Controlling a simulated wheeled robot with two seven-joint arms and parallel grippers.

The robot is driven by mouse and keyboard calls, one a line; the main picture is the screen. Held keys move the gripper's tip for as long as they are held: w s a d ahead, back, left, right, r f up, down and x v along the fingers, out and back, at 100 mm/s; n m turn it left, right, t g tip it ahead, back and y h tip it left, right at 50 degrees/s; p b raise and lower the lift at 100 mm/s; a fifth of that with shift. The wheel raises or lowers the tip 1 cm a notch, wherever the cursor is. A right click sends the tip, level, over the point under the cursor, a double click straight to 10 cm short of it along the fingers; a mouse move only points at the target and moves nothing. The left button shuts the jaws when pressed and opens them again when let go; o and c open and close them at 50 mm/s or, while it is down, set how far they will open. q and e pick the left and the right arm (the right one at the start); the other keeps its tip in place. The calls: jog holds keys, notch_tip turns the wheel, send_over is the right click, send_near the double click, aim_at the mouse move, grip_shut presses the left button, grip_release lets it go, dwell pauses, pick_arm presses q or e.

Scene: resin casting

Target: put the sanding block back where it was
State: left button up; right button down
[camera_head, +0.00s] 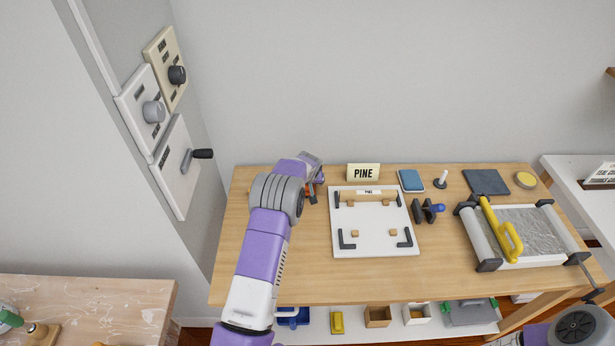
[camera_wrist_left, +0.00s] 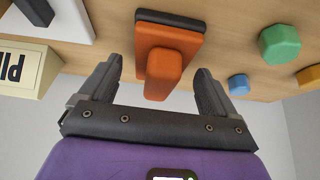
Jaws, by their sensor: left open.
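The sanding block (camera_wrist_left: 170,50), seen as an orange block with a dark base and a raised orange handle, sits on the wooden tabletop in the left wrist view. My left gripper (camera_wrist_left: 160,85) is open, with one finger on each side of the handle and a visible gap at both. In the head view my left gripper (camera_head: 313,180) is over the back left of the table, and only a bit of orange shows below it. The rest of the block is hidden there. Of my right arm only a link shows at the lower right corner.
The PINE sign (camera_head: 363,172) and a white board with black corner brackets (camera_head: 375,245) stand right of my left gripper. The table's front left is clear.

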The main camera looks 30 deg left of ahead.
pick_arm(q)
jog(key=p+v, duration=0.1)
jog(key=v, duration=1)
jog(key=shift+s+r, duration=0.15)
jog(key=shift+r, duration=0.05)
jog(key=shift+d+r, duration=0.1)
